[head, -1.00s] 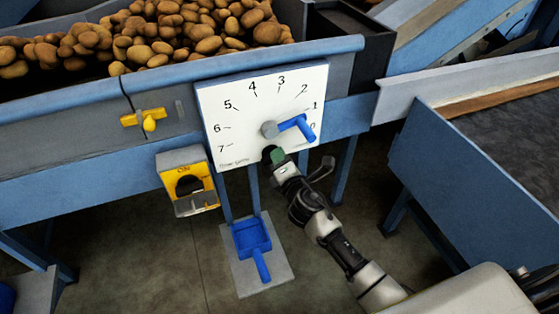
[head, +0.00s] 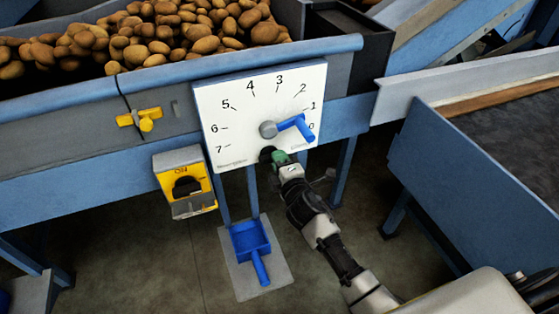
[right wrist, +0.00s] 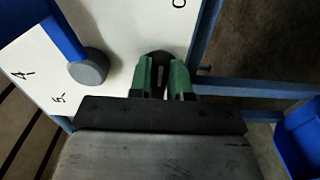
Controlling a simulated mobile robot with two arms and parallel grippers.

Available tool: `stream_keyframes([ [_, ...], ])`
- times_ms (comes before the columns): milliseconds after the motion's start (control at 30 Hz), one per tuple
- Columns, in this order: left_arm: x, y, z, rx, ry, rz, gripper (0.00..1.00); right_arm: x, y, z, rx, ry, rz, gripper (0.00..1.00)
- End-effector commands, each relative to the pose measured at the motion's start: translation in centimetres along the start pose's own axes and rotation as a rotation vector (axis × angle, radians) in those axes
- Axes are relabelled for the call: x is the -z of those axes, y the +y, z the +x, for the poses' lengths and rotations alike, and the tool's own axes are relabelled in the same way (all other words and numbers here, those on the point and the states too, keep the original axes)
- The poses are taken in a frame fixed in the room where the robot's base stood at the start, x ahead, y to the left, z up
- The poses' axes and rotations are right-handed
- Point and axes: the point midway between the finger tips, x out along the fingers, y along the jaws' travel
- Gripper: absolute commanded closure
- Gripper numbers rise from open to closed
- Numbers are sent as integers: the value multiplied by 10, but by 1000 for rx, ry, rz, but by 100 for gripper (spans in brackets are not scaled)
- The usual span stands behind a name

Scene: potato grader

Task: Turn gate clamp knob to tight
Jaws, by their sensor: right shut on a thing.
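A dark round clamp knob (head: 266,154) sits on the lower part of the white dial panel, below the grey hub of the blue handle. It also shows in the right wrist view (right wrist: 160,56), between the green fingertips. My right gripper (head: 278,158) reaches it from the lower right and is shut on it. In the right wrist view, my right gripper (right wrist: 162,76) has one finger on each side of the knob, which they partly hide. Any tightness mark on the knob is not readable. My left gripper is not in view.
The white dial panel (head: 236,140) carries numbers and a blue handle (head: 296,127) pointing between 0 and 1. A yellow latch (head: 143,120) and yellow switch box (head: 185,183) are left. Potatoes (head: 200,35) lie above.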

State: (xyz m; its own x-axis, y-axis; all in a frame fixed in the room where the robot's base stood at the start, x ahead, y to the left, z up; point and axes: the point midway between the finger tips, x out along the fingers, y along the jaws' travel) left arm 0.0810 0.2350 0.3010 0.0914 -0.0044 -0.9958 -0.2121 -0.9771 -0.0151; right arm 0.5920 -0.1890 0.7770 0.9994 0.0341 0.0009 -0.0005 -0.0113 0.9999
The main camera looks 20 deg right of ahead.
Motion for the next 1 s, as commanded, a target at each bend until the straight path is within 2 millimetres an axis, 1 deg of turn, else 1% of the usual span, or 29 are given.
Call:
stream_keyframes([
  [267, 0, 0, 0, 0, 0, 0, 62, 0, -2, 0, 4, -1, 9, 100],
  [300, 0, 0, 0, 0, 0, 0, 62, 0, -2, 0, 4, -1, 9, 77],
  [433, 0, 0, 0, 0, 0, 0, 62, 0, -1, 0, 3, 0, 7, 57],
  [667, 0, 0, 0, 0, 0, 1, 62, 0, -1, 0, 2, 0, 5, 56],
  [767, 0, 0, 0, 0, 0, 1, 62, 0, -1, -3, 2, 0, 4, 56],
  [867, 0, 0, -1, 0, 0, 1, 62, 0, -2, -14, 3, 0, 4, 56],
  [1000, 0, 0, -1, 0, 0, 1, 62, 0, -2, -41, 4, 0, 5, 56],
])
